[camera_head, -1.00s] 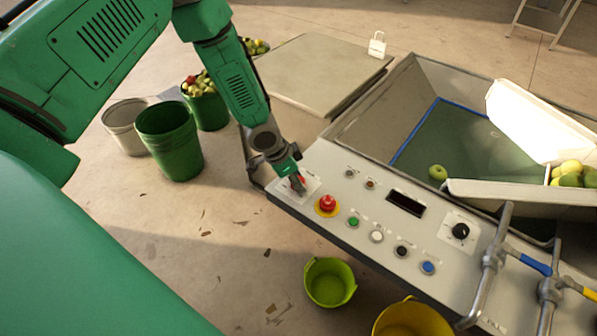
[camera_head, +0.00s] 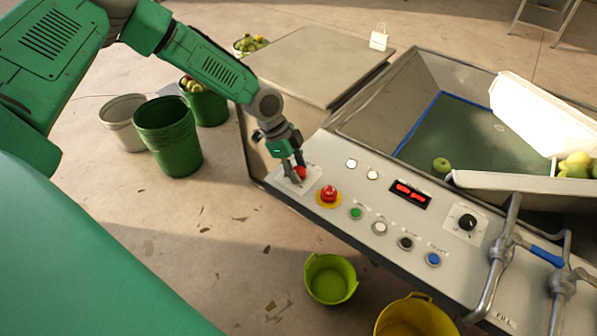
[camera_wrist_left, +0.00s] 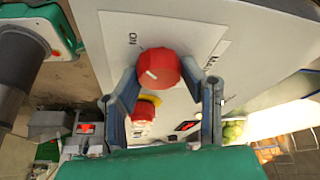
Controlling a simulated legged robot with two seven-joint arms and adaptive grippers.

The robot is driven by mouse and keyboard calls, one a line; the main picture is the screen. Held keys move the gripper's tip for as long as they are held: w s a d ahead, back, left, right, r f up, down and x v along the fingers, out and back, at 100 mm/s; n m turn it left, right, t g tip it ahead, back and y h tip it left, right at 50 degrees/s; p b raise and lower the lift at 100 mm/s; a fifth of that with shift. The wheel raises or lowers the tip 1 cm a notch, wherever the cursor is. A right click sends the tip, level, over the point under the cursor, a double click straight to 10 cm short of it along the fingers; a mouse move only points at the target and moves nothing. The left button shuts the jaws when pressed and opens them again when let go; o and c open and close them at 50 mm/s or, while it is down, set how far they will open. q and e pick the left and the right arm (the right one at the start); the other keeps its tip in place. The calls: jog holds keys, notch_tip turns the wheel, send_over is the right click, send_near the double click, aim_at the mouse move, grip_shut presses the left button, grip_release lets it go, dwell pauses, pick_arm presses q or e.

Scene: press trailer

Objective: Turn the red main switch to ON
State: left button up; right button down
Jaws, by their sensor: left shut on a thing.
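The red main switch (camera_head: 300,173) sits on a white plate at the left end of the grey control panel (camera_head: 345,222). In the left wrist view it is a round red knob (camera_wrist_left: 159,68) with a white mark on its left side, and the letters "ON" stand on the plate beside it. My left gripper (camera_head: 296,175) is at the switch, with one finger on each side of the knob, shut on it. The panel display (camera_head: 409,194) shows red characters, and two small lamps (camera_head: 351,163) above are lit pale. My right gripper is not in view.
A red emergency button (camera_head: 328,194) on a yellow ring is close beside the switch. Several coloured buttons and a black dial (camera_head: 467,222) lie farther right. Metal bars (camera_head: 500,262) rise at the panel's right. Buckets stand on the floor.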

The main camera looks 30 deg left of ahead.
pick_arm(q)
jog(key=shift+a, duration=0.15)
jog(key=o, duration=1)
jog(key=shift+f, duration=0.1)
jog(key=shift+o, duration=0.6)
jog(key=shift+a, duration=0.1)
jog(key=shift+r, duration=0.25)
jog(key=v, duration=1.1)
jog(key=shift+a, duration=0.3)
jog(key=shift+r, duration=0.1)
